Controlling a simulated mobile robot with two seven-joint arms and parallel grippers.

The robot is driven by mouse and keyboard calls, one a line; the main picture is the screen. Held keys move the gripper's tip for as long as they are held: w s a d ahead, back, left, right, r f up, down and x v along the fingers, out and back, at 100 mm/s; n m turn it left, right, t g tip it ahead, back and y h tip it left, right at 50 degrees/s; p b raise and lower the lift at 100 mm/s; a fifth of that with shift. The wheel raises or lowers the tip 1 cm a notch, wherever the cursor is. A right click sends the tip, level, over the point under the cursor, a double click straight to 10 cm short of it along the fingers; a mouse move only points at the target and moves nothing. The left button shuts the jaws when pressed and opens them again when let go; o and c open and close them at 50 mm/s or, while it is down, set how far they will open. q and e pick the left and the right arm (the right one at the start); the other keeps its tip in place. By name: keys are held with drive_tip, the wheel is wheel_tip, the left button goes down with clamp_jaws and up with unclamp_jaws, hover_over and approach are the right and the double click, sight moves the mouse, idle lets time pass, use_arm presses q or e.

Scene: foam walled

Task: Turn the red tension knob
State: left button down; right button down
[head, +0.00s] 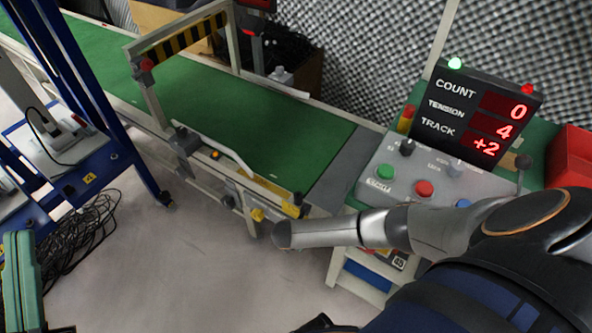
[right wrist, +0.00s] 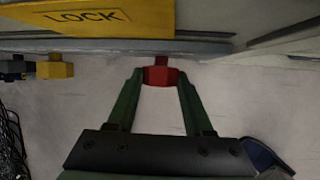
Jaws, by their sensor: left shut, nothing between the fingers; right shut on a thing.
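The red tension knob (right wrist: 160,75) shows in the right wrist view, on a short red stem at the edge of a grey rail. My right gripper (right wrist: 160,82) has its two green fingers shut on the knob, one on each side. In the head view my right arm reaches from the right toward the conveyor's near end; its gripper and the knob are hidden there. My left gripper (head: 19,270) is partly in view at the lower left edge, apart from the conveyor; it is shut and empty. The display (head: 476,112) reads COUNT 0, TENSION 4, TRACK +2.
The green conveyor belt (head: 240,125) runs from upper left to the centre. The control panel (head: 405,180) has green, red and blue buttons. A yellow LOCK plate (right wrist: 85,18) and a yellow knob (right wrist: 55,67) are near the red knob. Black cables (head: 85,235) lie on the floor.

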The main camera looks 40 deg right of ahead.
use_arm(q)
drive_tip(key=s+r+m+h+b, duration=0.2)
drive_tip(key=s+r+m+h, duration=0.2)
use_arm(e)
drive_tip(key=shift+w+a+f+n+g+h, duration=0.15)
drive_tip(key=shift+g+h, duration=0.1)
drive_tip(key=shift+g, duration=0.3)
drive_tip(key=shift+w+f+n+g+h, duration=0.15)
drive_tip(key=shift+g+h, duration=0.1)
drive_tip(key=shift+g, duration=0.3)
drive_tip(key=g+b, duration=0.1)
drive_tip(key=b, duration=0.2)
drive_tip(key=g+h+b, duration=0.1)
drive_tip(key=g+b, duration=0.1)
drive_tip(key=b, duration=0.1)
drive_tip(key=n+g+h+b, duration=0.1)
drive_tip(key=b, duration=0.2)
drive_tip(key=shift+w+a+f+g, duration=0.1)
drive_tip(key=shift+w+f+g, duration=0.1)
drive_tip(key=shift+g, duration=0.1)
use_arm(q)
wheel_tip(320, 180, down, 12)
drive_tip(key=w+d+n+b, duration=0.1)
drive_tip(key=shift+d, duration=0.35)
use_arm(e)
drive_tip(key=shift+r+g+h, duration=0.3)
use_arm(q)
drive_tip(key=shift+n, duration=0.3)
